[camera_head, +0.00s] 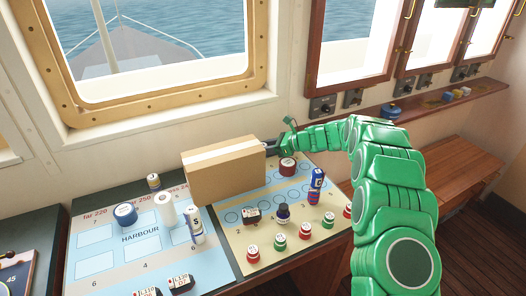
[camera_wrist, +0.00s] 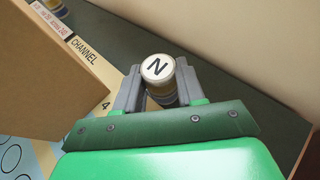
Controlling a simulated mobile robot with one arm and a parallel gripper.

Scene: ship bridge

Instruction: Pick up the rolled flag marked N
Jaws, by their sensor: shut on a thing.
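The rolled flag marked N (camera_wrist: 158,68) shows end-on in the wrist view, with a black N on its pale round top and a darker body below. My gripper (camera_wrist: 159,84) is shut on it, one grey finger on each side. In the head view my gripper (camera_head: 271,147) is at the right end of a cardboard box, near the window wall. The flag is hidden there, apparently behind the box. The wrist view shows it over or on the dark strip at the back of the table; whether it touches cannot be told.
The cardboard box (camera_head: 222,178) stands close left of my gripper. A blue roll (camera_head: 316,186), a white roll marked S (camera_head: 194,226) and several small pieces stand on the charts. The wall rises close behind.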

